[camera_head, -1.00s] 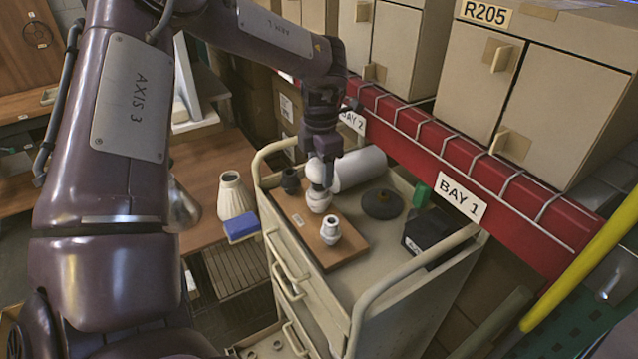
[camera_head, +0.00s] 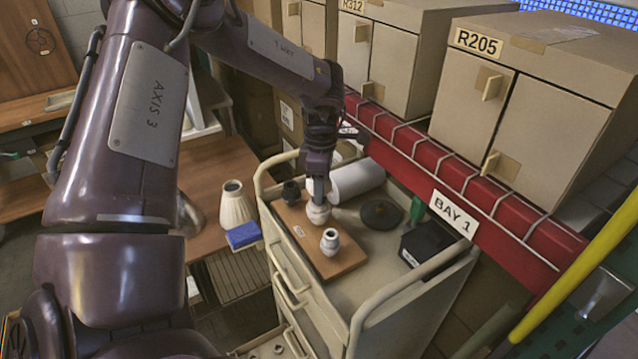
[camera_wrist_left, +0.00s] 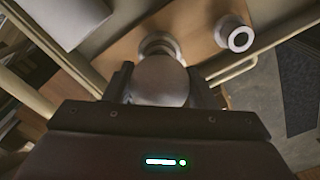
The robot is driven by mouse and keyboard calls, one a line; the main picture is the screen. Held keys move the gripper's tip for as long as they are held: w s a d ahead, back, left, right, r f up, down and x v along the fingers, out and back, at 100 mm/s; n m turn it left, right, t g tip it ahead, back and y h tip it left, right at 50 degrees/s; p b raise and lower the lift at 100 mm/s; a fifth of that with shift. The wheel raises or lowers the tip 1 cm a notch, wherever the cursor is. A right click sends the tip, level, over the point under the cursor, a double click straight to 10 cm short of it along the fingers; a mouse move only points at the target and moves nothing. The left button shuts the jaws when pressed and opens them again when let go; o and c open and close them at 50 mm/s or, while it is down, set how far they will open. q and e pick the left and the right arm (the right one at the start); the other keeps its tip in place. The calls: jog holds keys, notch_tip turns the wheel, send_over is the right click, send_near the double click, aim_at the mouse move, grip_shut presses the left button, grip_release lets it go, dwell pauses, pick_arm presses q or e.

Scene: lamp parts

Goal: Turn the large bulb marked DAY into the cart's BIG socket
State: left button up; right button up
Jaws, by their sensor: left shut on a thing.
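My left gripper (camera_head: 317,190) is shut on the white round bulb (camera_wrist_left: 160,82), seen between its fingers in the left wrist view. The fingers hide most of the bulb in the head view, and no DAY mark is readable. The gripper is directly above the larger white socket (camera_head: 318,212) on the cart's brown board (camera_head: 347,259). In the wrist view the socket (camera_wrist_left: 159,42) shows just beyond the bulb; I cannot tell how far the bulb is seated. A smaller white socket (camera_head: 330,241) stands nearer on the board. My right gripper is not in view.
The cart (camera_head: 365,290) also carries a dark socket-like part (camera_head: 291,191), a white roll (camera_head: 357,180), a dark disc (camera_head: 381,214) and a black box (camera_head: 428,245). A ribbed cream vase-like part (camera_head: 236,205) and blue block (camera_head: 243,235) are at left. A red rail (camera_head: 425,155) runs behind.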

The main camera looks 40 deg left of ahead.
pick_arm(q)
jog(key=shift+s, duration=0.1)
jog(key=shift+m+p, duration=0.5)
jog(key=shift+m, duration=0.6)
jog(key=m, duration=0.2)
jog(key=shift+m+p, duration=0.3)
jog(key=shift+p, duration=0.1)
jog(key=o, duration=0.9)
jog(key=shift+f, duration=0.1)
jog(key=shift+o, duration=0.2)
jog(key=shift+r+b, duration=0.35)
jog(key=shift+r, duration=0.05)
notch_tip(320, 180, up, 7)
jog(key=shift+b, duration=0.7)
